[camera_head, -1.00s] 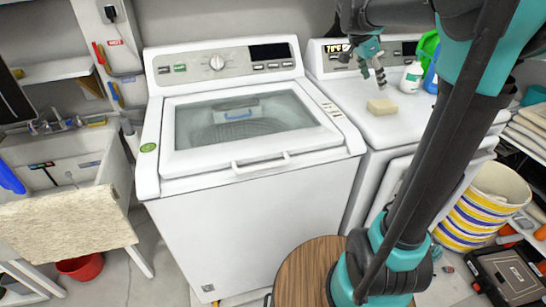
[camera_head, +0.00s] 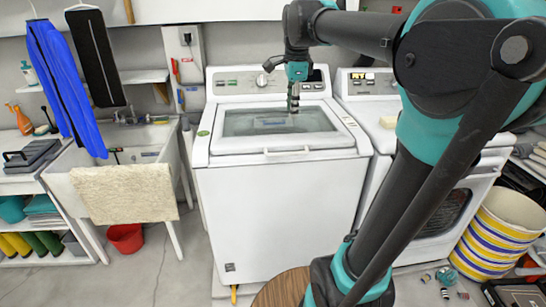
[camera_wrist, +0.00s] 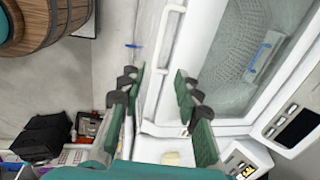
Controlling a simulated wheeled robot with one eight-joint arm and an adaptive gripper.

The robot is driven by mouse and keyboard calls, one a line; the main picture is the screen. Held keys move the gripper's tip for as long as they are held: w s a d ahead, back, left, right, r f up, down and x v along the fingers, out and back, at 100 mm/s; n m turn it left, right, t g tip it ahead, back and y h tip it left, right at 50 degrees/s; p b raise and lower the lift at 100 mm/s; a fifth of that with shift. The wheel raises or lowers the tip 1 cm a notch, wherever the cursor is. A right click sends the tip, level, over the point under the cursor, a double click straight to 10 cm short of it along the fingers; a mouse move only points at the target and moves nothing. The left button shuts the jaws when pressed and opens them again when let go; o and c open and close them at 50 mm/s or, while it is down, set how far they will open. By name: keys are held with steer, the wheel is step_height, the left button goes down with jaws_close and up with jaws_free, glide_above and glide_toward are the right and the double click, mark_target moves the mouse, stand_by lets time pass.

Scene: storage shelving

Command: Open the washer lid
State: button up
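The white washer (camera_head: 285,205) stands in the middle of the head view. Its lid (camera_head: 232,152) lies shut, with a grey glass window (camera_head: 245,122) and a white handle (camera_head: 290,151) along the front edge. My gripper (camera_head: 293,107) hangs pointing down over the right part of the lid window, behind the handle in the picture. In the wrist view my gripper (camera_wrist: 150,80) has its two fingers wide apart with nothing between them. The lid window (camera_wrist: 245,50) and the handle (camera_wrist: 158,62) show there too, the handle just beyond the fingertips.
A second white machine (camera_head: 375,170) stands close on the right, with a beige block (camera_wrist: 171,158) on top. A sink (camera_head: 150,150) with a draped cloth (camera_head: 125,194) is on the left. A wooden round top (camera_head: 283,290) and striped basket (camera_head: 500,230) are near the front.

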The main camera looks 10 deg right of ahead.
mark_target(288, 153)
steer(key=w+f, duration=0.1)
steer(key=f, duration=0.4)
steer(key=w+f, duration=0.1)
steer(key=f, duration=0.5)
steer(key=w+f, duration=0.1)
steer(key=f, duration=0.5)
steer(key=shift+w, duration=0.1)
jaws_close()
